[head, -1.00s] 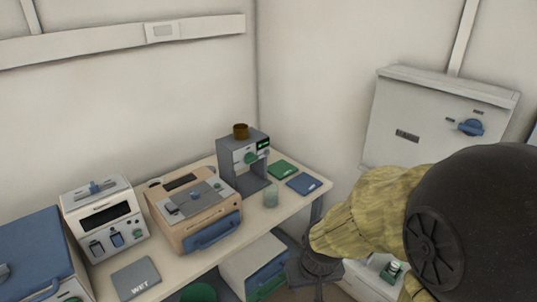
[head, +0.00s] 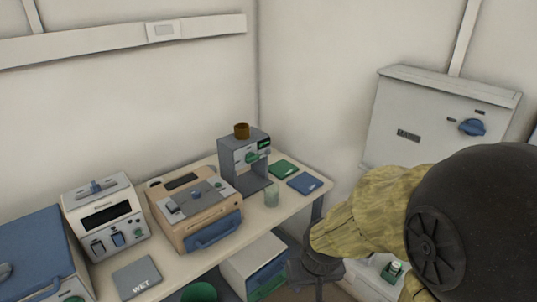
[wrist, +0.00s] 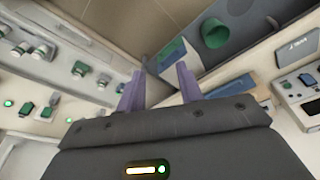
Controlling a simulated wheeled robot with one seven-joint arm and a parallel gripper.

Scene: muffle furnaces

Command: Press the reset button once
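My gripper (wrist: 158,85) shows in the wrist view with its two purple fingers apart and nothing between them. In the head view its dark end (head: 318,270) hangs below my yellow-sleeved arm, to the right of the bench, and its fingers cannot be made out. No label in either view lets me tell which control is the reset button. A pale panel (wrist: 58,62) with green knobs, small buttons and lit green lamps fills the left of the wrist view, apart from the fingers. A green control (head: 395,267) shows low on a white unit beside my arm.
A wall cabinet (head: 440,115) with a blue knob stands at right. A green bin (wrist: 215,33) shows in the wrist view.

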